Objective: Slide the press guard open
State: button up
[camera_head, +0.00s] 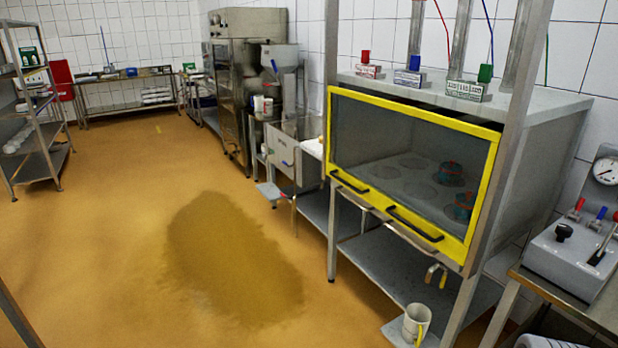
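The press guard (390,135) is a clear panel in a yellow frame on the front of the steel press (545,115). It covers the front opening, and I see no open gap. Two black handles sit along its lower edge, a left one (350,182) and a right one (414,224). My gripper is not in view.
A control box (565,258) with gauge and levers stands on a table at right. A mug (415,322) sits low before the press. A shelf rack (40,140) stands far left. The floor (120,230) left of the press is clear, with a darker patch.

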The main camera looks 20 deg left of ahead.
aim_at(449, 245)
jog(key=u, duration=1.2)
jog(key=i, duration=1.15)
jog(key=z, duration=0.1)
